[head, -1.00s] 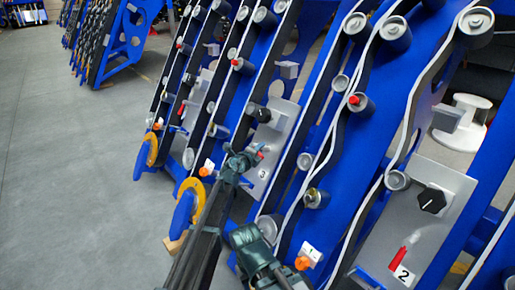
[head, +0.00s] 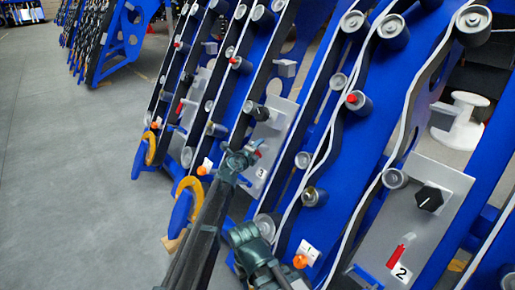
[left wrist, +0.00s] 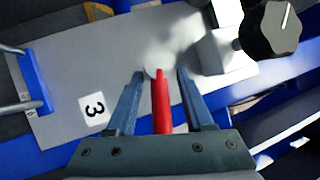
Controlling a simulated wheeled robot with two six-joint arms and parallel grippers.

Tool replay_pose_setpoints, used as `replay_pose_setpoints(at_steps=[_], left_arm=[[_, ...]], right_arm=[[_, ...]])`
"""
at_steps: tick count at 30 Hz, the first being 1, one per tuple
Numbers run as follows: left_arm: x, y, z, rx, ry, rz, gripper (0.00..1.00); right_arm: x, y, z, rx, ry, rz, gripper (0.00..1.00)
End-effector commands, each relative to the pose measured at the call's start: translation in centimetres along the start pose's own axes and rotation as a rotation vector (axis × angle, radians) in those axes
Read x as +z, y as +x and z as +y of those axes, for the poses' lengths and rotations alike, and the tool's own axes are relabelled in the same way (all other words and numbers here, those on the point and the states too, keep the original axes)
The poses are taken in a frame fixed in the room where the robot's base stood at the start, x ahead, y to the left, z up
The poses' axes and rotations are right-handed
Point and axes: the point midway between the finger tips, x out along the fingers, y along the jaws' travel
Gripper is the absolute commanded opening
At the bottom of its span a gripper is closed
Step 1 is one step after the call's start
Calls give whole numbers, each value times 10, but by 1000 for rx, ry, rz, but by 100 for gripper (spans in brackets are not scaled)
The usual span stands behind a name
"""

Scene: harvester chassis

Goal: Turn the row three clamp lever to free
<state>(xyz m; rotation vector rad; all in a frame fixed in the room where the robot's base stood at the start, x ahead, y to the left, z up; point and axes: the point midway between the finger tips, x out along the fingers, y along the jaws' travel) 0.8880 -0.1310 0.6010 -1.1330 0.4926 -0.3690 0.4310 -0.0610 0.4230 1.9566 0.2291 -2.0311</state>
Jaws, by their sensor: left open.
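The row three plate (head: 277,125) is a grey panel with a "3" label (head: 261,172). Its red clamp lever (left wrist: 161,103) shows in the left wrist view, pointing up from the gripper's palm toward a pale round pivot. My left gripper (left wrist: 158,82) is open, with one blue-grey finger on each side of the lever and a visible gap on both sides. In the head view my left gripper (head: 255,155) is at the lower part of the plate and largely covers the lever; only a bit of red shows.
A black knob (left wrist: 270,28) and grey blocks sit beyond the lever on the same plate. The row two plate (head: 445,190), with its own red lever (head: 401,250), stands to the right. Rollers and belts line the blue frames. Grey floor (head: 70,150) is clear at left.

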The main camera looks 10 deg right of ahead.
Motion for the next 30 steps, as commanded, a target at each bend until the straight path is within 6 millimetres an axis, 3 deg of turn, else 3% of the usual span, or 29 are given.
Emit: replay_pose_setpoints(at_steps=[12,18,24,30], left_arm=[[0,-84,-1,1,0,-1,52],[0,-117,-1,0,0,-2,52],[0,-134,0,0,-1,-1,52],[0,-136,0,0,-1,-1,52]], right_arm=[[1,-16,2,0,-4,0,50],[1,-22,2,0,-6,0,50],[1,-25,2,0,-6,0,50],[1,-25,2,0,-7,0,50]])
